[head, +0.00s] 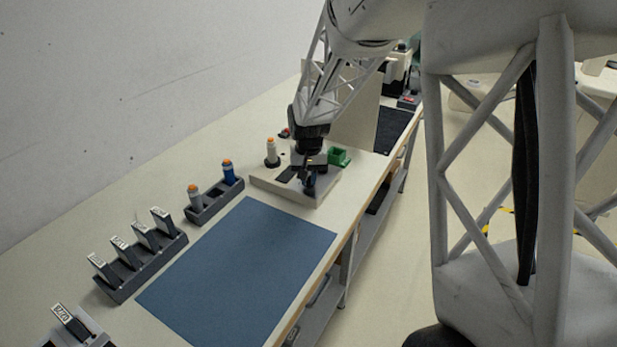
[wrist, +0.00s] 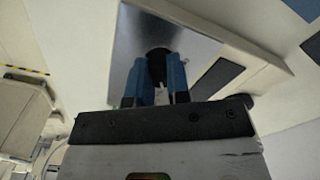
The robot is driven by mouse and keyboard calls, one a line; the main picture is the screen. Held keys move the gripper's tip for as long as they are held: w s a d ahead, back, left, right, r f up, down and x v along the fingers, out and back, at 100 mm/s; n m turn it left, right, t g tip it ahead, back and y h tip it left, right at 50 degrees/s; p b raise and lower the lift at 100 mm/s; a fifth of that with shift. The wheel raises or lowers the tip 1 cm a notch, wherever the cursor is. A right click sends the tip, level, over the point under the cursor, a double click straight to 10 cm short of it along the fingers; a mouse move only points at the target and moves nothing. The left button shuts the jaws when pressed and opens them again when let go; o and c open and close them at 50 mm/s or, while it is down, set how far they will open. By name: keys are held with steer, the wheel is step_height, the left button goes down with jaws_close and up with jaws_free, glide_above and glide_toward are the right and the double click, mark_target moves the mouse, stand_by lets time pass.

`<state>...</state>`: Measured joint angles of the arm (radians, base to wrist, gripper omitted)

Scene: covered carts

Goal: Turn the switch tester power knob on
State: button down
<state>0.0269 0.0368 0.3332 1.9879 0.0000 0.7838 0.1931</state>
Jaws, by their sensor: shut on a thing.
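The switch tester (head: 268,185) is a low pale box on the bench beyond the blue mat. My gripper (head: 308,182) points down at its right part and hides the power knob in the head view. In the wrist view, the tester's grey metal plate (wrist: 150,22) fills the top middle. The dark knob (wrist: 158,51) shows between the blue fingers of my gripper (wrist: 158,72), which is shut on it. I cannot tell which way the knob is turned.
An orange-topped cylinder (head: 271,152) and a green holder (head: 339,156) stand at the tester's far side. A dark rack (head: 205,208) with orange-topped cylinders and a rack of labelled pieces (head: 140,268) line the left. The blue mat (head: 240,275) is bare.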

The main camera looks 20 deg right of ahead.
mark_target(309, 178)
steer(key=m, duration=0.6)
steer(key=shift+r+m, duration=0.1)
steer(key=shift+m, duration=0.2)
stand_by(0.4)
steer(key=c, duration=1.1)
jaws_free()
steer(key=shift+r, duration=3.85)
